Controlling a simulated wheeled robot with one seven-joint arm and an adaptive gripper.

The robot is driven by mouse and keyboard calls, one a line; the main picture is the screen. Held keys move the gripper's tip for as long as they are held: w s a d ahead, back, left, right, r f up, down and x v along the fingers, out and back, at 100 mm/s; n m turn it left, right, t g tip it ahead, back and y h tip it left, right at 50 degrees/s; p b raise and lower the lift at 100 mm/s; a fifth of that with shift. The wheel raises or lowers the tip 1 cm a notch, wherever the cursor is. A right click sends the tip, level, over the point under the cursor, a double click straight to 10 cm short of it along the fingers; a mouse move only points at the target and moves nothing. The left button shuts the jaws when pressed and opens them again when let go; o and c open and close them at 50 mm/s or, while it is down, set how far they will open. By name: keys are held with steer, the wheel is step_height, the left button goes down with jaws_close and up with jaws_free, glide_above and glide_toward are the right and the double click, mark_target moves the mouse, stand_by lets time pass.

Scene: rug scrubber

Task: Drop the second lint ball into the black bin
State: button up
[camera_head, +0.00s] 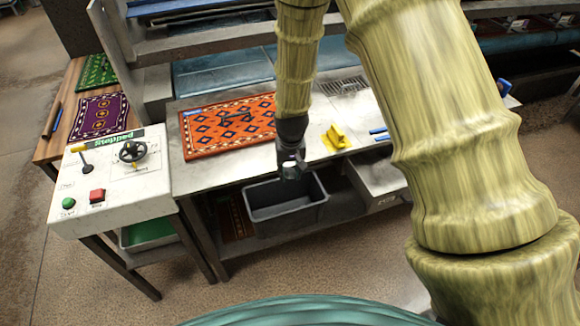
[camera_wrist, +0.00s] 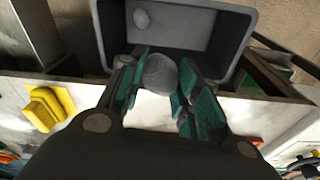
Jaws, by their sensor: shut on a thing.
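My gripper (camera_head: 291,166) points down over the black bin (camera_head: 288,217) under the front edge of the table. In the wrist view my gripper (camera_wrist: 160,88) has its teal-padded fingers closed on a grey fuzzy lint ball (camera_wrist: 160,72). The ball is held near the bin's near rim, and the open bin (camera_wrist: 240,38) lies beyond it. Another grey lint ball (camera_wrist: 142,18) lies inside the bin on its floor. In the head view the held ball is small and mostly hidden by the fingers, and the ball in the bin is not visible.
An orange patterned rug (camera_head: 222,128) lies on the metal table, with a yellow scrubber-like block (camera_head: 337,136) to its right. A control panel (camera_head: 112,180) with a lever and buttons stands at left. A metal drawer box (camera_head: 375,190) sits right of the bin.

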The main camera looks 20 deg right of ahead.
mark_target(291, 175)
steer(key=shift+f+b, duration=1.55)
steer(key=shift+f, duration=1.05)
steer(key=o, duration=0.8)
steer(key=shift+s+r, duration=0.25)
steer(key=shift+r, duration=1.75)
steer(key=shift+s+r, duration=0.25)
steer(key=shift+r, duration=1.75)
steer(key=shift+s+r, duration=0.25)
steer(key=shift+r, duration=1.75)
steer(key=shift+f, duration=0.15)
steer(key=s+d+f+b, duration=0.1)
steer(key=s+f, duration=0.3)
steer(key=f, duration=0.3)
steer(key=s+d+f+b, duration=0.1)
steer(key=s+f, duration=0.2)
steer(key=f, duration=0.3)
steer(key=s+f+b, duration=0.1)
steer(key=s+f, duration=0.9)
steer(key=s, duration=0.4)
steer(key=s+d+f+n+g+b, duration=0.1)
steer(key=s+f+b, duration=0.1)
steer(key=s+f, duration=0.9)
steer(key=s, duration=0.2)
steer(key=shift+s+d, duration=0.25)
steer(key=shift+s, duration=0.15)
